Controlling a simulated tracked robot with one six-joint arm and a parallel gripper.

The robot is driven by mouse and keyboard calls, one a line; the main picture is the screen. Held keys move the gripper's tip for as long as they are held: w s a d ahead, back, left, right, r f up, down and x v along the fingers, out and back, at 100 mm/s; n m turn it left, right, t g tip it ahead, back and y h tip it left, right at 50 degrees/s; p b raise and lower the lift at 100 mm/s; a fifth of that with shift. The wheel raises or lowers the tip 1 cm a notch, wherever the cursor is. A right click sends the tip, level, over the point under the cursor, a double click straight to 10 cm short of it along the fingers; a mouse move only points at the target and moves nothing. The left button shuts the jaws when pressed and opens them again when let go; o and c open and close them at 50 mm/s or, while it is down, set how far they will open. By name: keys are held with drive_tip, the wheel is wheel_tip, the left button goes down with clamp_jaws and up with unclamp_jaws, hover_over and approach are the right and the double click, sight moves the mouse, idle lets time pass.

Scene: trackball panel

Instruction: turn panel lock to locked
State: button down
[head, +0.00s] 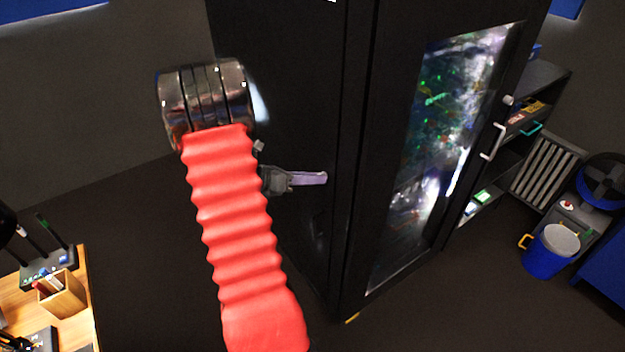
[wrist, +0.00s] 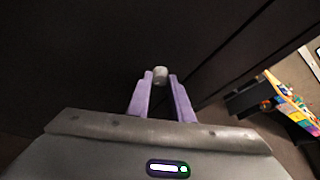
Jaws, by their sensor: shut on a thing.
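The panel lock (wrist: 160,73) shows in the wrist view as a small, pale grey knob against a dark surface. My gripper (wrist: 161,79) has its two purple fingers on either side of the knob, shut on it at the tips. In the head view my gripper (head: 325,178) reaches to the dark side of a tall black cabinet (head: 355,150). The lock cannot be made out there, and I cannot tell its turned position.
The cabinet's glass door (head: 435,150) has a white handle (head: 493,142). A wooden desk (head: 85,310) with a pen holder (head: 62,295) stands at the lower left. A blue bucket (head: 548,255) and a radiator (head: 545,172) are at the right.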

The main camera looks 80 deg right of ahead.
drive_tip(key=shift+w+d+f+n+g+y, duration=0.15)
drive_tip(key=shift+n+g, duration=0.25)
drive_tip(key=shift+n, duration=0.4)
drive_tip(key=shift+w+n+g+y, duration=0.15)
drive_tip(key=shift+n+g, duration=0.25)
drive_tip(key=shift+n, duration=0.4)
drive_tip(key=c, duration=1.6)
unclamp_jaws()
drive_tip(key=shift+s, duration=0.1)
drive_tip(key=v, duration=1.3)
drive_tip(key=shift+w, duration=0.4)
